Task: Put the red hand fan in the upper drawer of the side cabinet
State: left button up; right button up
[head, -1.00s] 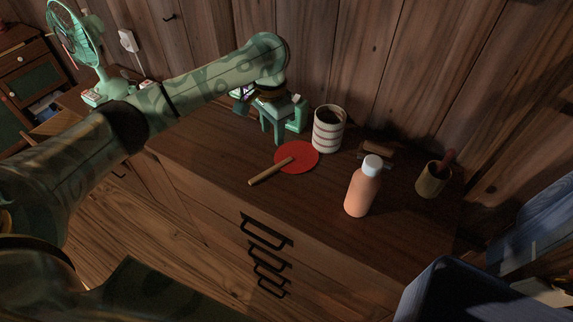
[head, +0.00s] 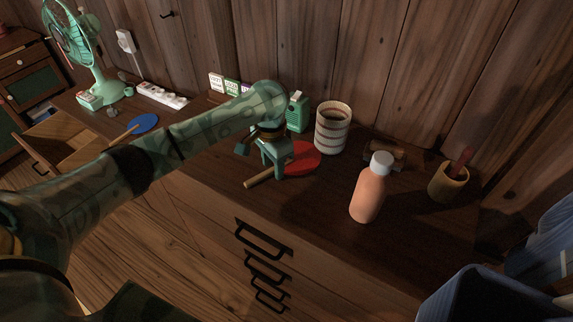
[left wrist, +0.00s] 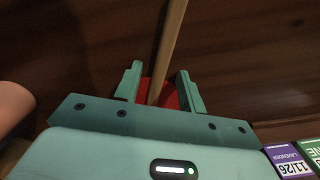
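The red hand fan (head: 305,153) lies flat on the dark wooden top (head: 330,215), its light wooden handle toward the front left. My left gripper (head: 268,168) is over the handle, pointing down. In the left wrist view the gripper (left wrist: 160,85) is open, with the handle (left wrist: 168,45) between its fingers and a gap on each side. The red disc (left wrist: 172,97) is mostly hidden behind the gripper there. Below the top are drawer fronts with black handles (head: 262,238), all looking shut. A wooden drawer-like part (head: 62,138) stands out at the left. My right gripper is not in view.
A striped cup (head: 332,130) stands just behind the fan. A peach bottle (head: 371,190) and a wooden cup (head: 448,182) are to the right. A blue bin (head: 470,295) is at lower right. A blue fan (head: 143,123) and green electric fan (head: 75,45) are left.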

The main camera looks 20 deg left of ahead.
pick_arm(q)
jog(key=shift+p, duration=0.35)
jog(key=shift+f, duration=0.1)
grip_shut()
